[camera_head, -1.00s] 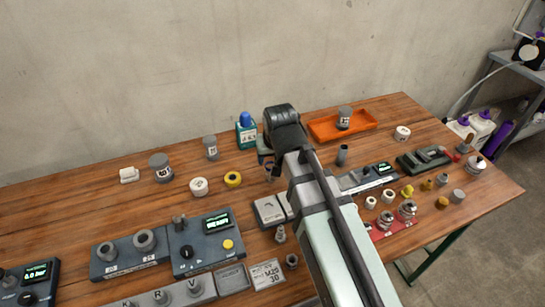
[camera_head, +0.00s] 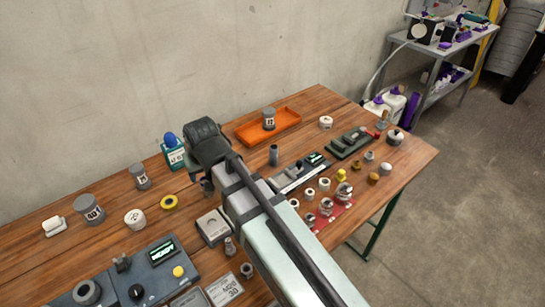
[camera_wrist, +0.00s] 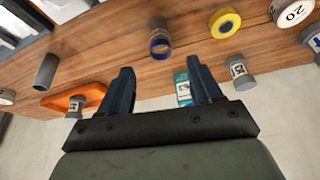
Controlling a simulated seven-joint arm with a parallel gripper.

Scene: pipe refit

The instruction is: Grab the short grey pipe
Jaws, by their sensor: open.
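A plain dark grey pipe (camera_head: 273,155) stands upright on the wooden table in front of the orange tray; it looks like the short grey pipe. In the wrist view the grey pipe (camera_wrist: 46,71) is at the left, outside the jaws. My gripper (camera_wrist: 160,72) is open, with nothing between its two dark fingers. In the head view its fingers are mostly hidden behind my wrist. A small grey cylinder with a blue band (camera_wrist: 160,40) stands beyond the fingertips, apart from them. Labelled grey cylinders (camera_head: 140,177) and (camera_head: 86,204) stand to the left.
The orange tray (camera_head: 246,134) holds a labelled grey cylinder (camera_head: 268,118). A blue-capped bottle (camera_head: 174,153) is just left of my wrist, with a yellow ring (camera_head: 169,202) nearby. Fittings and dark devices (camera_head: 350,143) crowd the right. The wall rises behind the table.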

